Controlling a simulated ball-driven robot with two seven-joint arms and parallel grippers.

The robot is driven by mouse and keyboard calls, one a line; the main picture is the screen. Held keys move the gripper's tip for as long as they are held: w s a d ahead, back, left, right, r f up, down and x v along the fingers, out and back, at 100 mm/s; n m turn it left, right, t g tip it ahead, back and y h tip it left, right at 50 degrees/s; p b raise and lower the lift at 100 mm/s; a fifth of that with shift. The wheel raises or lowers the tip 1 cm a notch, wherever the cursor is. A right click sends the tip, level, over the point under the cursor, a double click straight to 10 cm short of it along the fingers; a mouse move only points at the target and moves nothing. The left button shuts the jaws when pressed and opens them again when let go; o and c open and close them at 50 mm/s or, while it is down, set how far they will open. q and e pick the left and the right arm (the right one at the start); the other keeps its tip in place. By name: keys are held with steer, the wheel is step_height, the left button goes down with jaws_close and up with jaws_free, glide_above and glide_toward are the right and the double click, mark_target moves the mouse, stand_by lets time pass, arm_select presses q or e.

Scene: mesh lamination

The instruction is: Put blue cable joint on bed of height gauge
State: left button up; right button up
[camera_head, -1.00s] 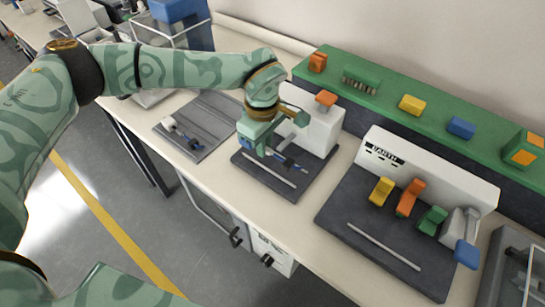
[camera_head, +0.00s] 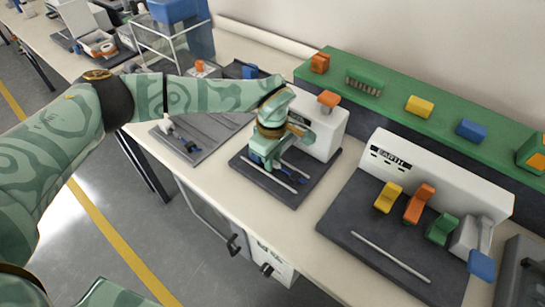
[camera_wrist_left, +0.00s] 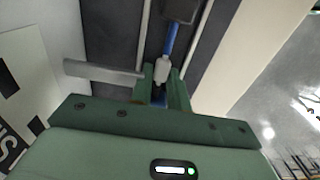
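The blue cable joint, a thin blue cable with a white connector (camera_wrist_left: 162,70), is between the fingers of my left gripper (camera_wrist_left: 161,90) in the left wrist view. The gripper appears shut on it. In the head view, my left gripper (camera_head: 272,163) points down over the dark bed (camera_head: 275,192) of the height gauge, in front of its white block (camera_head: 318,128). The joint's blue part (camera_head: 296,171) shows beside the fingers, low over the bed. I cannot tell whether it touches the bed. My right gripper is not in view.
To the left, a grey plate (camera_head: 208,135) holds another white-and-blue piece (camera_head: 168,128). To the right stands a white fixture (camera_head: 425,170) with yellow, orange and green clamps (camera_head: 418,203). A green rail (camera_head: 395,98) runs along the back. Bare table lies between the stations.

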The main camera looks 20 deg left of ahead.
arm_select(q)
step_height(320, 180, up, 12)
steer(key=p, duration=0.3)
steer(key=shift+r, duration=0.15)
stand_by(0.4)
stand_by(1.8)
